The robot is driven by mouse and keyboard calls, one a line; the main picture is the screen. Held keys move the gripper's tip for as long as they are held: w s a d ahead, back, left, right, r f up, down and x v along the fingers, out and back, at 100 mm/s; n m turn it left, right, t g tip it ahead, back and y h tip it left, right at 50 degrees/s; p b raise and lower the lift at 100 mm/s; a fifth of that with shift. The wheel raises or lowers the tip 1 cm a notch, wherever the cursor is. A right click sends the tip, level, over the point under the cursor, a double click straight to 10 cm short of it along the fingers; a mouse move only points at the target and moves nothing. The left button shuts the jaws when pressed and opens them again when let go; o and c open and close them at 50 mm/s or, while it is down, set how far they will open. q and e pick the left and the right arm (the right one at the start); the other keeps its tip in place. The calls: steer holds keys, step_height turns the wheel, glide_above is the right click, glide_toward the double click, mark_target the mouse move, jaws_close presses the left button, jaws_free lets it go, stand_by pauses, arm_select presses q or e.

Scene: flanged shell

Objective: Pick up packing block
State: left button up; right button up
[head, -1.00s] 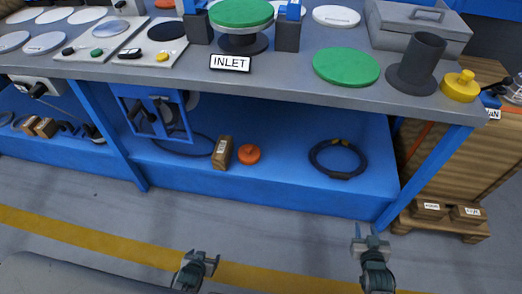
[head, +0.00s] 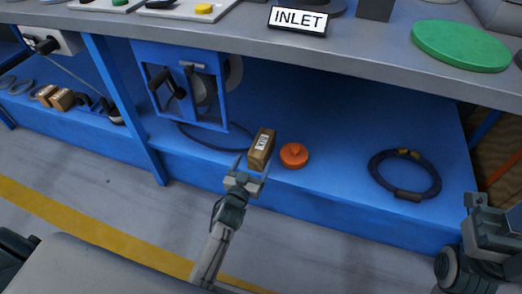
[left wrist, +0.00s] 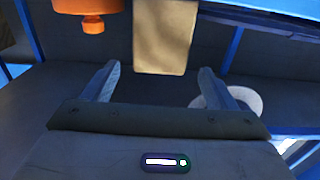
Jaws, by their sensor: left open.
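The packing block (head: 261,148) is a brown box-shaped block with a white label. It stands on the blue lower shelf, under the bench top. My left gripper (head: 249,173) is open, just in front of the block at the shelf's front edge. In the left wrist view the block (left wrist: 165,37) is ahead of the open fingers (left wrist: 156,84), roughly centred between them and not visibly gripped. My right gripper (head: 492,215) is at the right edge of the head view, partly cut off, with nothing seen in it.
An orange knobbed piece (head: 294,155) sits close to the right of the block. A dark coiled hose (head: 404,174) lies further right. The grey bench top (head: 365,60) overhangs the shelf.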

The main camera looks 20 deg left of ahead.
mark_target(260, 147)
arm_select(q)
steer(key=w, duration=0.3)
steer(key=w+b, duration=0.1)
steer(key=w, duration=0.3)
steer(key=shift+w+d+f, duration=0.15)
steer(key=shift+w, duration=0.1)
steer(key=shift+c, duration=0.4)
steer(key=c, duration=1.1)
steer(key=shift+c, duration=0.7)
